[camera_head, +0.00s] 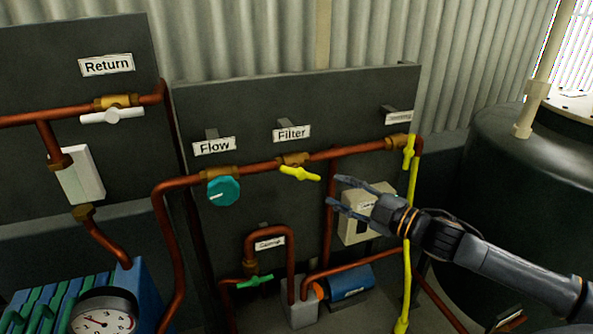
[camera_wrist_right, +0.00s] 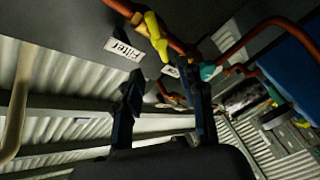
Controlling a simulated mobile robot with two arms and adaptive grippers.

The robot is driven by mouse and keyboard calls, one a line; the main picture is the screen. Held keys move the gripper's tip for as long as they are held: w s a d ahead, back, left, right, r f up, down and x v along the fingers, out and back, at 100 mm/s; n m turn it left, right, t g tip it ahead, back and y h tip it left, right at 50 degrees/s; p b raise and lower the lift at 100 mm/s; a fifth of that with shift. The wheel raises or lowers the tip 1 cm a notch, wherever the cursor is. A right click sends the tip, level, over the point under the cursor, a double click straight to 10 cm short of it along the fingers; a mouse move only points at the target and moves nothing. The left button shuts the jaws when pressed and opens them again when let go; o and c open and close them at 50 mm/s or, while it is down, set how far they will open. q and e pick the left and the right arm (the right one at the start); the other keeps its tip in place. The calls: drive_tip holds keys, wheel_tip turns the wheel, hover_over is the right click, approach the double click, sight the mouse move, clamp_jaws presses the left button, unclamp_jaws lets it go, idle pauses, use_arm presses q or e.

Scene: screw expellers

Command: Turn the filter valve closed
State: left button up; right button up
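The filter valve's yellow handle (camera_head: 300,173) sits on a brass body on the copper pipe, below the "Filter" label (camera_head: 292,133). The handle lies nearly along the pipe, tilted slightly down to the right. My right gripper (camera_head: 338,192) is open and empty, just right of the handle and apart from it. In the right wrist view the yellow handle (camera_wrist_right: 156,36) is beyond the open fingers (camera_wrist_right: 163,105), near the upside-down "Filter" label (camera_wrist_right: 124,48). My left gripper is not in view.
A teal flow knob (camera_head: 223,191) is left of the filter valve. A yellow valve handle (camera_head: 409,152) and yellow hose (camera_head: 407,270) are to the right. A white switch box (camera_head: 352,228) is behind my gripper. A dark tank (camera_head: 530,190) stands at right.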

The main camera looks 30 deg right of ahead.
sight(301, 174)
drive_tip(key=x, duration=0.7)
drive_tip(key=shift+r, duration=0.1)
drive_tip(key=p+x, duration=0.1)
drive_tip(key=x, duration=0.3)
drive_tip(key=shift+w+d, duration=0.1)
drive_tip(key=shift+w, duration=0.05)
drive_tip(key=shift+w+a, duration=0.25)
drive_tip(key=shift+w, duration=0.35)
clamp_jaws()
